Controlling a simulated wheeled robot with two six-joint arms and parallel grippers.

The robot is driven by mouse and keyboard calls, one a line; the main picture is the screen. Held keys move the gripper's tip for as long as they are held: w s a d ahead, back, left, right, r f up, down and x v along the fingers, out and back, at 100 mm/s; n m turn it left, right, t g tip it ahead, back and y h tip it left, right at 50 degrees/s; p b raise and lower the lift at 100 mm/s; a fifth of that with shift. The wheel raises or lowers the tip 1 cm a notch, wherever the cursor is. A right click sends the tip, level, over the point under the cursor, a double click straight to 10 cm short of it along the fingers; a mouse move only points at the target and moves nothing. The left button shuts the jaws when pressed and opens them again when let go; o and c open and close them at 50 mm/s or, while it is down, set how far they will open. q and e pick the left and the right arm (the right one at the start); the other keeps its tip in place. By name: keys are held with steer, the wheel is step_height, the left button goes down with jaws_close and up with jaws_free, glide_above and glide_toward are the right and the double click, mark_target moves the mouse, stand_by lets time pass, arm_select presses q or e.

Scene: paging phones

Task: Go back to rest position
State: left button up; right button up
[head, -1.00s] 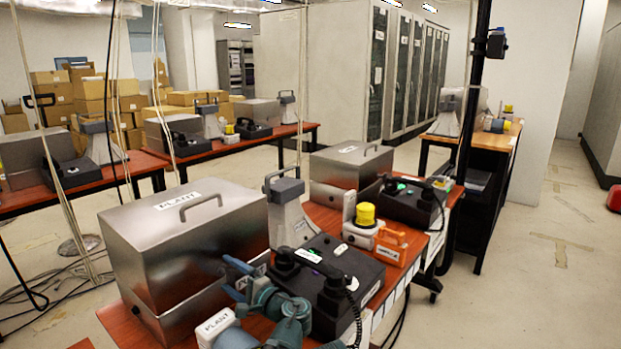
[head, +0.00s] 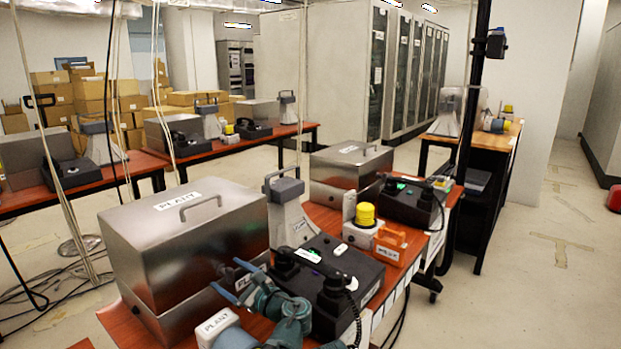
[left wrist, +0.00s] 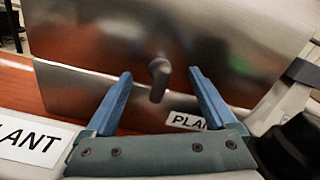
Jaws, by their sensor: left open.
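My left gripper (head: 232,283) is open and empty. It is low in front of the steel box labelled PLANT (head: 185,235) on the near table. In the left wrist view its blue fingers (left wrist: 158,98) stand apart, with a round dark knob (left wrist: 159,75) on the box's front between and beyond them. Whether a fingertip touches the box I cannot tell. A black desk phone (head: 325,280) stands just to the right of the gripper. My right gripper is not in view.
A grey stand (head: 288,210), a yellow-topped beacon (head: 365,218) and an orange block (head: 390,243) stand beyond the phone. A second steel box (head: 350,165) and phone (head: 410,200) are farther back. A black pole (head: 472,110) rises at right. Open floor (head: 545,290) lies at right.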

arm_select(q)
steer(key=shift+m, duration=1.3)
